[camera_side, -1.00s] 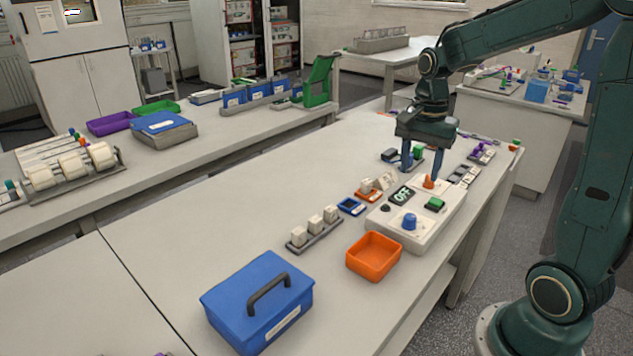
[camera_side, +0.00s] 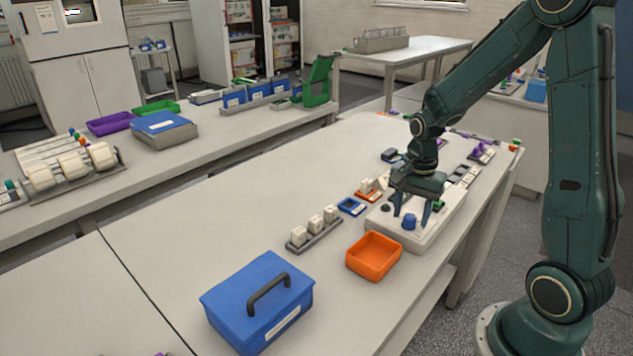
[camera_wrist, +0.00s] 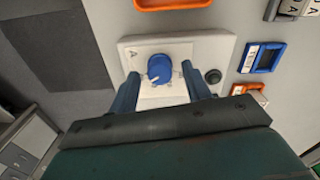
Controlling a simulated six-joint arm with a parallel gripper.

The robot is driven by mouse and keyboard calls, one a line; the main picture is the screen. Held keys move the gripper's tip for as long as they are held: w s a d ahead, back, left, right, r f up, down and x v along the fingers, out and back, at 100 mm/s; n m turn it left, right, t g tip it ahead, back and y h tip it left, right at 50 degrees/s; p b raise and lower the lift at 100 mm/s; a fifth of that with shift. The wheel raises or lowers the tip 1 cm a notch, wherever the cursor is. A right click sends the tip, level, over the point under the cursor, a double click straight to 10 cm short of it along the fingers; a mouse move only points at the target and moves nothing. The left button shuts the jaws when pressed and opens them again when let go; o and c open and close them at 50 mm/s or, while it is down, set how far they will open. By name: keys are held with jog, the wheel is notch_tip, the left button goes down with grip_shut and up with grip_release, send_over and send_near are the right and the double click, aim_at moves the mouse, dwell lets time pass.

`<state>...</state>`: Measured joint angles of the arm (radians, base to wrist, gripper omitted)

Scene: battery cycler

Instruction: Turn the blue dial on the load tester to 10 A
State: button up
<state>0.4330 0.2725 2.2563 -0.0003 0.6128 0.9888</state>
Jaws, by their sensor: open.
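The load tester (camera_side: 428,238) is a flat white box on the bench, and it also shows in the wrist view (camera_wrist: 215,48). Its blue dial (camera_side: 409,221) stands up near the front end. In the wrist view the blue dial (camera_wrist: 159,69) has a white pointer mark and small scale marks around it, too small to read. My gripper (camera_side: 411,215) is open above the tester, fingers pointing down. In the wrist view my gripper's fingers (camera_wrist: 161,85) are on either side of the dial, slightly short of it, apart from it. The tester's display is hidden behind my gripper in the side view.
An orange tray (camera_side: 373,256) sits just in front of the tester. A blue box with a handle (camera_side: 257,300) stands nearer. The bench between is clear.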

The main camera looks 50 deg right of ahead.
jog(key=c, duration=1)
